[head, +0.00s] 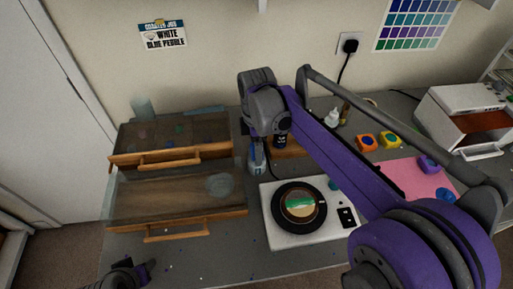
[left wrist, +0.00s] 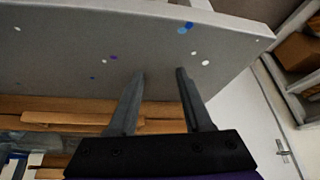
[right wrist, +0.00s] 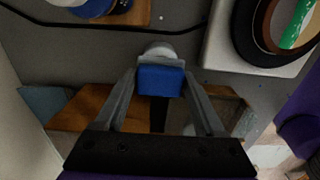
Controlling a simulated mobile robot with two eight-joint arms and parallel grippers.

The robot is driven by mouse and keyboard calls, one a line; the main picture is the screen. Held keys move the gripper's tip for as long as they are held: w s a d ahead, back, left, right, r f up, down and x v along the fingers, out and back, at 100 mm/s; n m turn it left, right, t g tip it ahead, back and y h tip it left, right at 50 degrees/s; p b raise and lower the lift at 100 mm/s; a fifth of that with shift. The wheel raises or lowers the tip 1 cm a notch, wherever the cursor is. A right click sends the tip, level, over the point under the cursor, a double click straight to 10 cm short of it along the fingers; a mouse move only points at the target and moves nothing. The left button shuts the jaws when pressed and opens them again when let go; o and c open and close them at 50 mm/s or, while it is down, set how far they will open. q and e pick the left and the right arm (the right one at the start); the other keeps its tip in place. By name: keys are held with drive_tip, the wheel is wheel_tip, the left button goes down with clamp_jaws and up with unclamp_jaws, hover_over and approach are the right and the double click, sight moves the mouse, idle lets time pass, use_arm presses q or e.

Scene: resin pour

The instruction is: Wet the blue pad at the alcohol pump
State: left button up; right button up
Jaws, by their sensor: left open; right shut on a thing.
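My right gripper (right wrist: 160,88) is shut on the blue pad (right wrist: 160,80), a small blue block between its fingertips. A pale round object (right wrist: 160,50) shows just behind the pad in the right wrist view; I cannot tell whether they touch, or whether it is the alcohol pump. In the head view my right gripper (head: 257,145) points down between the drawers and the turntable, with a bluish shape (head: 257,162) at its tips. My left gripper (left wrist: 160,75) is open and empty by the speckled table edge; in the head view it is at the lower left (head: 142,272).
Wooden drawer units (head: 175,213) stand at the left. A white turntable (head: 270,233) holds a round piece with green and white resin. A pink mat (head: 415,178), orange and yellow blocks and a white machine (head: 465,108) are at the right. A black cable (right wrist: 50,22) crosses the table.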

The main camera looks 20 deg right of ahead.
use_arm(q)
drive_tip(key=shift+w+r+p, duration=0.35)
drive_tip(key=shift+r+p, duration=0.25)
drive_tip(key=shift+r, duration=0.25)
drive_tip(key=shift+w+r+p, duration=0.4)
drive_tip(key=shift+r+p, duration=0.2)
drive_tip(key=shift+r, duration=0.3)
drive_tip(key=shift+w+r+p, duration=0.35)
drive_tip(key=shift+r+p, duration=0.25)
drive_tip(key=shift+r, duration=0.25)
use_arm(e)
drive_tip(key=shift+r, duration=3.5)
drive_tip(key=shift+f, duration=0.1)
use_arm(q)
drive_tip(key=shift+s, duration=0.1)
